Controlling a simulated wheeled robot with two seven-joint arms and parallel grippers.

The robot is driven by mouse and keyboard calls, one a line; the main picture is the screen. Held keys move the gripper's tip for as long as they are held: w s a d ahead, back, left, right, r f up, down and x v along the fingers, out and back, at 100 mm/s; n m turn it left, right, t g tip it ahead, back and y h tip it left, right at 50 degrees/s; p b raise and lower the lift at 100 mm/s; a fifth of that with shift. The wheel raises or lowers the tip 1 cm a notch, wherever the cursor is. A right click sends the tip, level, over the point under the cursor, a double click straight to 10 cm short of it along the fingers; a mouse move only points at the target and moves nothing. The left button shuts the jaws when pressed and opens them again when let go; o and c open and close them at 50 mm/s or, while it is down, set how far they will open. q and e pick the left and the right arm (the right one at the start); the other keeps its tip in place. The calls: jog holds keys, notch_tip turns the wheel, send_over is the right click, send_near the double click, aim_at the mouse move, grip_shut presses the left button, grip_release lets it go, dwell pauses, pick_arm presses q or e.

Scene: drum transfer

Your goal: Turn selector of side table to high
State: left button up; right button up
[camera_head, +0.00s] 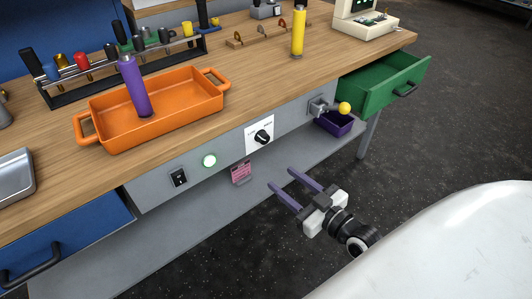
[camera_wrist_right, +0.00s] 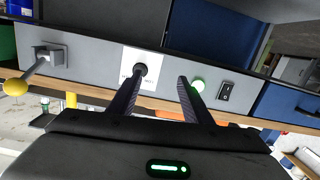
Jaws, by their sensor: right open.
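The selector is a black knob (camera_head: 263,137) on a white plate (camera_head: 251,147), set in the grey front panel of the side table (camera_head: 222,142). In the head view small labels sit at the plate's upper corners, too small to read, and I cannot tell the knob's exact setting. My right gripper (camera_head: 281,178) is open and empty, in front of and below the knob, apart from it. In the right wrist view, which is upside down, the knob (camera_wrist_right: 140,70) shows by the left fingertip of my gripper (camera_wrist_right: 160,77). My left gripper is not in view.
A lit green button (camera_head: 209,160) and a black rocker switch (camera_head: 179,177) are left of the selector. To its right a yellow-ball lever (camera_head: 344,108) sticks out above a purple bin (camera_head: 336,124). The green drawer (camera_head: 385,85) stands open.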

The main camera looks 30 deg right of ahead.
aim_at(266, 140)
jog(key=shift+t+h, duration=0.6)
jog(key=w+d, duration=0.1)
jog(key=w, duration=0.2)
jog(key=w+d+r+b, duration=0.1)
jog(key=w, duration=0.3)
jog(key=w+d+r, duration=0.1)
jog(key=w, duration=0.3)
jog(key=shift+w+d+r+b, duration=0.1)
jog(key=shift+w+b, duration=0.05)
jog(key=shift+b, duration=0.25)
jog(key=shift+w, duration=0.35)
jog(key=shift+c, duration=0.4)
jog(key=c, duration=1)
jog(key=shift+m, duration=0.3)
